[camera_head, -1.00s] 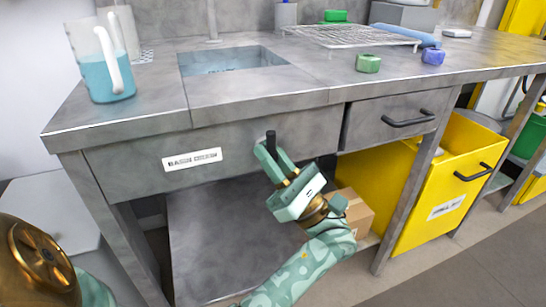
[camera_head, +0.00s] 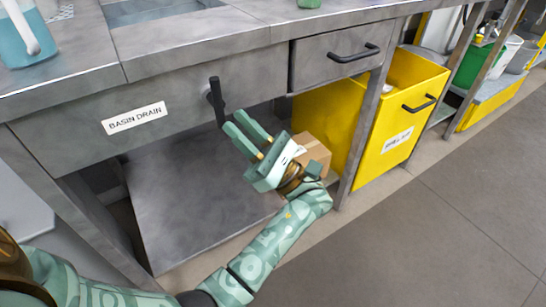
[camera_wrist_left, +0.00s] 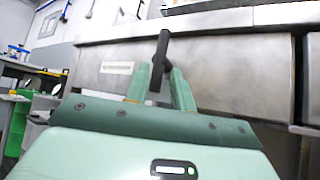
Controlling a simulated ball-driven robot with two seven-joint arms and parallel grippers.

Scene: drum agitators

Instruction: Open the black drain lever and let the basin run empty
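The black drain lever (camera_head: 216,100) stands out from the grey front panel, to the right of the "BASIN DRAIN" label (camera_head: 136,117). It is roughly upright, with its lower end near my fingertips. My left gripper (camera_head: 234,122) is open, just below and to the right of the lever, with nothing held. In the left wrist view the lever (camera_wrist_left: 163,55) lines up between the spread fingers (camera_wrist_left: 157,80); contact cannot be told. The basin (camera_head: 155,9) is cut off at the top of the head view, so its water level is unclear. My right gripper is out of view.
A drawer (camera_head: 318,62) with a black handle is right of the lever. Below it are a yellow bin (camera_head: 410,120) and a cardboard box (camera_head: 313,150). A jug of blue liquid (camera_head: 20,40) stands on the counter. A lower shelf (camera_head: 190,210) lies under the bench.

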